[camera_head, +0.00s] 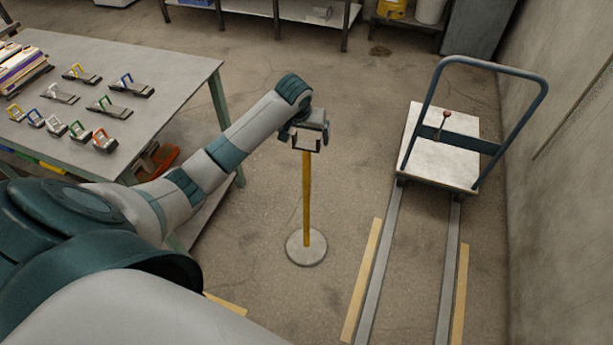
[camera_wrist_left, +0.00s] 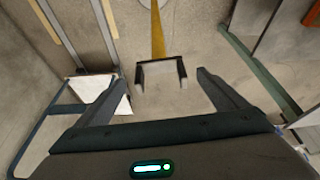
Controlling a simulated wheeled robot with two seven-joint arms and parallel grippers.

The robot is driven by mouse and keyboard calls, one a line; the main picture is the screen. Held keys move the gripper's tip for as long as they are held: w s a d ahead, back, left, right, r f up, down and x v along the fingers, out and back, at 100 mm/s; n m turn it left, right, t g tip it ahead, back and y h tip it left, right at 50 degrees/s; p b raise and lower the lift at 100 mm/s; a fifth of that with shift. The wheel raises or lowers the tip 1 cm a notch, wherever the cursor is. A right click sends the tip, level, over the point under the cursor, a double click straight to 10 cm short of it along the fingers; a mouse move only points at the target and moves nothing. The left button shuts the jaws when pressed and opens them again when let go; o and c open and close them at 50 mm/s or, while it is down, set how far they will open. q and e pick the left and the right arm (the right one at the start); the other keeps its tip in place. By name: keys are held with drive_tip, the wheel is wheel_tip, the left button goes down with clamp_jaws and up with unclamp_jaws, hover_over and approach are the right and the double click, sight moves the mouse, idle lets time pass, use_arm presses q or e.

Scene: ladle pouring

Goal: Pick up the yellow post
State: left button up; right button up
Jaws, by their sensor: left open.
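The yellow post (camera_head: 306,205) stands upright on a round grey base (camera_head: 306,250) on the floor. In the left wrist view the post (camera_wrist_left: 158,38) runs up to a dark U-shaped bracket (camera_wrist_left: 160,68) at its top end. My left gripper (camera_head: 308,138) is over the top of the post in the head view and partly hides it. In the left wrist view my left gripper (camera_wrist_left: 161,79) is open, with the bracket just beyond and between its fingertips. No contact with the fingers shows. My right gripper is not in view.
A flat cart (camera_head: 440,150) with a blue push bar sits on floor rails at the right. The floor around the post's base is clear.

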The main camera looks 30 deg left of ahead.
sight(306, 144)
use_arm(q)
drive_tip(key=x, duration=0.5)
drive_tip(key=shift+f, duration=0.15)
drive_tip(key=shift+w+a+f+p, duration=0.1)
drive_tip(key=shift+w+f+p, duration=0.15)
drive_tip(key=shift+f, duration=0.2)
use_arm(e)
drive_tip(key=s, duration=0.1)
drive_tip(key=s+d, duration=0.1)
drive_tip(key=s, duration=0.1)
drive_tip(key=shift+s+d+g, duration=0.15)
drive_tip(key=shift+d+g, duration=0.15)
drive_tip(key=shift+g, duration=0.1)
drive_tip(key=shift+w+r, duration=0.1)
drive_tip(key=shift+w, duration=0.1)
use_arm(q)
drive_tip(key=shift+f, duration=0.3)
drive_tip(key=p+x, duration=0.1)
drive_tip(key=x, duration=0.2)
drive_tip(key=shift+f, duration=0.2)
drive_tip(key=shift+w+a+f, duration=0.1)
drive_tip(key=shift+w+f, duration=0.15)
drive_tip(key=shift+f, duration=0.25)
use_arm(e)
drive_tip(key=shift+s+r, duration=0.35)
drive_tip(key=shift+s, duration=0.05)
